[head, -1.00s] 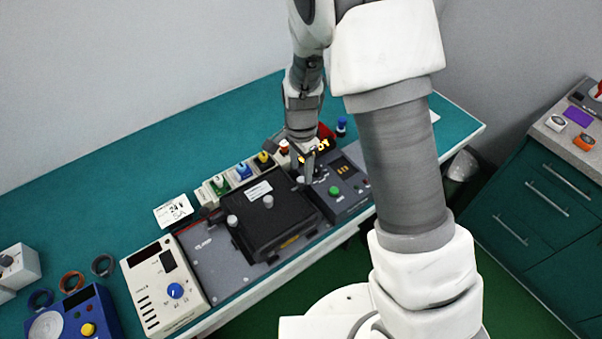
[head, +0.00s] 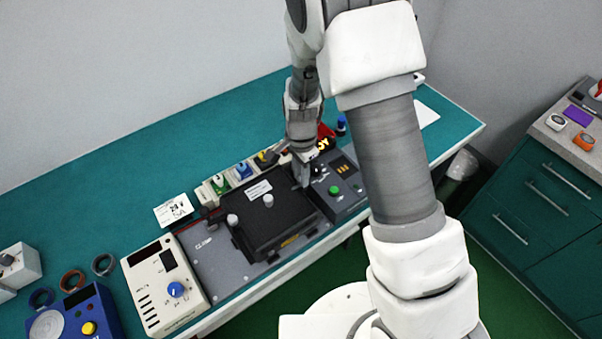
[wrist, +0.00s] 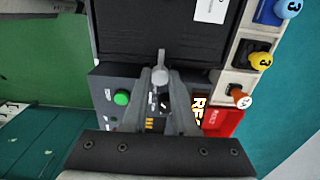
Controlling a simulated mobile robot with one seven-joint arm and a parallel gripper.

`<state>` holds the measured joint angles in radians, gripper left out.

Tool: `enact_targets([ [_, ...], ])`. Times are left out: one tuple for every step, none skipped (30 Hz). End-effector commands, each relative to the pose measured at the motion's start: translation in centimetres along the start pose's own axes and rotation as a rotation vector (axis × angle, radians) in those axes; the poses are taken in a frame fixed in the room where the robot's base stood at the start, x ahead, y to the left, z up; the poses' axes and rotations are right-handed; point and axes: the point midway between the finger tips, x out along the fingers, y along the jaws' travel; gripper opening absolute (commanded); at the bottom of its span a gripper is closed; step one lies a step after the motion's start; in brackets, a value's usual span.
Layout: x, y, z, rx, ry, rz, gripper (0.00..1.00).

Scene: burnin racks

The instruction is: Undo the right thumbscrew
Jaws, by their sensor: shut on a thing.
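The black box (head: 275,222) with a white label lies on the grey fixture plate. The left thumbscrew (head: 232,219) stands at its left edge, and a similar pale knob (head: 268,200) stands on its top. My gripper (head: 303,181) points down at the box's right edge. In the wrist view my gripper (wrist: 160,82) is shut on the right thumbscrew (wrist: 160,74), a grey knob between the fingertips beside the black box (wrist: 150,35). In the head view the fingers hide most of this thumbscrew. Its thread cannot be seen.
A dark control unit with a green button (head: 335,190) sits right of the box, close to my fingers. A red block with a lit display (head: 325,140) and several coloured knobs (head: 243,171) stand behind. A cream meter (head: 165,285) is at the left. The teal bench behind is mostly clear.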

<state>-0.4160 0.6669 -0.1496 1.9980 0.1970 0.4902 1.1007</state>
Motion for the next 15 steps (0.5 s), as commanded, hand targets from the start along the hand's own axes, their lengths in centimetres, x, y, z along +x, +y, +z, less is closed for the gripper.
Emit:
enact_targets([
  [-0.02,-0.01,0.0,0.0,0.0,0.0,0.0],
  [-0.02,-0.01,0.0,0.0,0.0,0.0,0.0],
  [-0.02,-0.01,0.0,0.0,0.0,0.0,0.0],
  [-0.02,-0.01,0.0,0.0,0.0,0.0,0.0],
  [-0.02,-0.01,0.0,-0.001,0.0,0.0,0.0],
  [-0.01,-0.01,0.0,-0.003,0.0,0.0,0.0],
  [-0.01,-0.01,0.0,-0.005,0.0,0.0,0.0],
  [0.01,-0.01,0.0,-0.009,0.0,0.0,0.0],
  [0.02,-0.01,-0.01,-0.016,0.0,0.0,0.0],
  [0.04,-0.01,-0.01,-0.022,0.0,-0.001,0.0],
  [0.05,-0.02,-0.02,-0.03,0.0,-0.001,0.0],
  [0.08,-0.02,-0.02,-0.042,0.0,-0.001,0.0],
  [0.09,-0.02,-0.02,-0.054,0.0,-0.001,0.0],
  [0.11,-0.03,-0.02,-0.068,0.0,-0.001,0.0],
  [0.13,-0.03,-0.02,-0.088,0.0,-0.002,0.0],
])
